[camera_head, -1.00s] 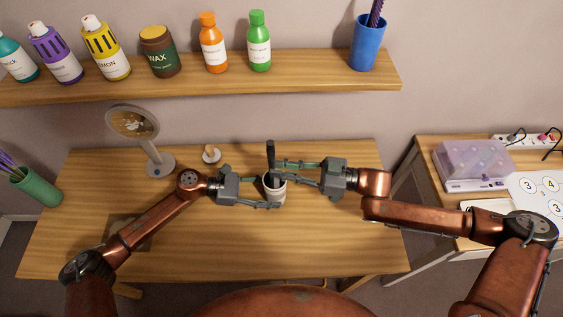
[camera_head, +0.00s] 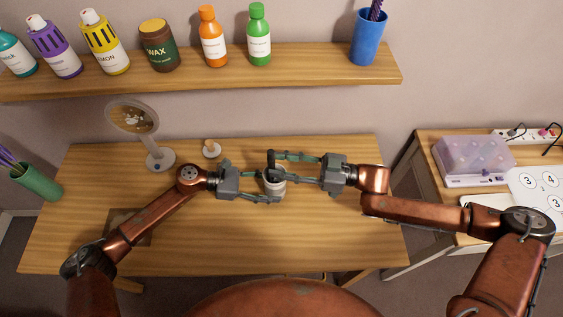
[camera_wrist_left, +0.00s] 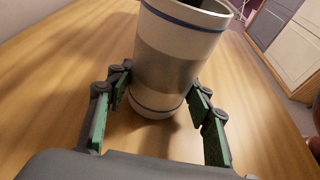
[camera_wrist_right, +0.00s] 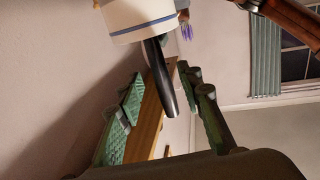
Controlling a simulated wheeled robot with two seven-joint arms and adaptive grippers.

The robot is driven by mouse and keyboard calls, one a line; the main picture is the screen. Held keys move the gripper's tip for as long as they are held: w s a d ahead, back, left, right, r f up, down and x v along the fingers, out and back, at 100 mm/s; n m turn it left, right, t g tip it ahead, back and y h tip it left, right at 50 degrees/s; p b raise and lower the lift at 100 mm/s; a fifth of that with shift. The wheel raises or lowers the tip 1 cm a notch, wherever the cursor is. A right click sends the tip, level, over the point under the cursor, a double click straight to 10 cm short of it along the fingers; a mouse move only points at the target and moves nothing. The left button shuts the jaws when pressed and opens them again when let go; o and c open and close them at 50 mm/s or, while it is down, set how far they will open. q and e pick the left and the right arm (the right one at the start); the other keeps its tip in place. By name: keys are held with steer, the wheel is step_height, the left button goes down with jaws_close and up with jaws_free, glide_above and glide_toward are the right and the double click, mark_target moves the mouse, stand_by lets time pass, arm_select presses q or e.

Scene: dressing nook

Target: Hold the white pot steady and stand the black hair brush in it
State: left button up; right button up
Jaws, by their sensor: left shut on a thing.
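The white pot (camera_head: 275,190) with blue bands stands on the wooden table. My left gripper (camera_head: 268,186) is shut on it, with fingers on both sides of its lower part in the left wrist view (camera_wrist_left: 180,60). The black hair brush (camera_head: 271,157) stands in the pot with its dark handle sticking up out of the rim; its lower part is hidden inside. My right gripper (camera_head: 277,166) is open around the handle. In the right wrist view the handle (camera_wrist_right: 160,80) lies between the spread fingers, with visible gaps at both sides.
A round mirror (camera_head: 133,118) on a stand and a small pale object (camera_head: 211,149) are behind my left gripper. A green cup (camera_head: 38,183) is at the left edge. A shelf (camera_head: 310,67) with bottles hangs above.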

steer(key=v, duration=1.2)
stand_by(0.5)
arm_select(q)
steer(key=o, duration=0.9)
steer(key=shift+o, duration=0.2)
